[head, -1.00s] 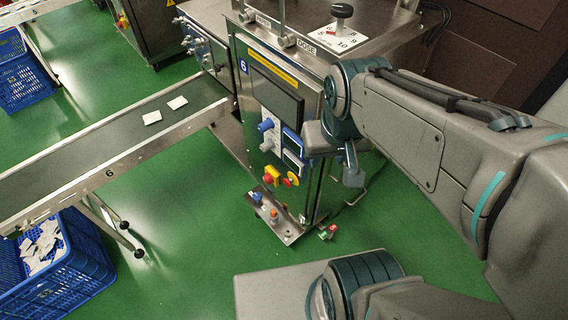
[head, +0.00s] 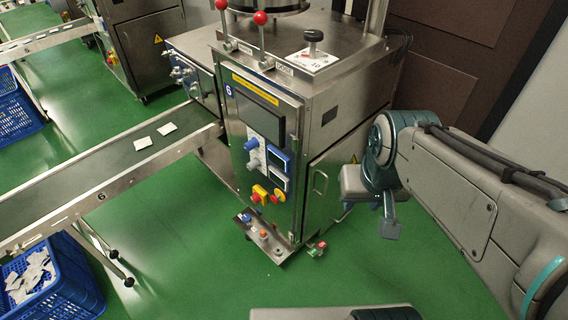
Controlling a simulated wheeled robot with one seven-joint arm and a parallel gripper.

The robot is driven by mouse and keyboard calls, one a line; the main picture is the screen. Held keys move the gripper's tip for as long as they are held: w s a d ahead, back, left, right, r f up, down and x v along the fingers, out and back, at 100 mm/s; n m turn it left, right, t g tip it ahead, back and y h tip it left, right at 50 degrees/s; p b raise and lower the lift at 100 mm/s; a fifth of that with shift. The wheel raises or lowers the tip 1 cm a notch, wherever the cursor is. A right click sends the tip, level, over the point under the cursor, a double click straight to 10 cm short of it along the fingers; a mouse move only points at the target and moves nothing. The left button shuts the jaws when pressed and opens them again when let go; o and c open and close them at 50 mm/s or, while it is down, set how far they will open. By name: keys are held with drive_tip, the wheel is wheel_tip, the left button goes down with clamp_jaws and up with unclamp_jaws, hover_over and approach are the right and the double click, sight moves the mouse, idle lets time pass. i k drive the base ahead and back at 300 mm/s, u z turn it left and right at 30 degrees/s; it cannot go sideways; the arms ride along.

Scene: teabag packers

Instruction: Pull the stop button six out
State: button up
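The packing machine marked 6 (head: 325,125) stands in the middle of the head view, with its control panel facing front left. Low on the panel sits a red stop button (head: 257,194) on a yellow box. Beside it on the right is a red control with a yellow surround (head: 279,195). I cannot tell from here whether the stop button is pressed in or out. My gripper (head: 376,206) hangs to the right of the machine, over the green floor, apart from the panel. Its fingers are small and partly hidden by my wrist, so their opening is unclear.
A foot plate with small controls (head: 264,240) juts from the machine's base. A small red and green item (head: 317,249) lies on the floor nearby. A conveyor (head: 90,176) with two teabag packets runs left. A blue crate (head: 68,292) stands below it. Floor in front is clear.

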sight(275, 198)
drive_tip(key=i, duration=0.85)
drive_tip(key=u, duration=0.85)
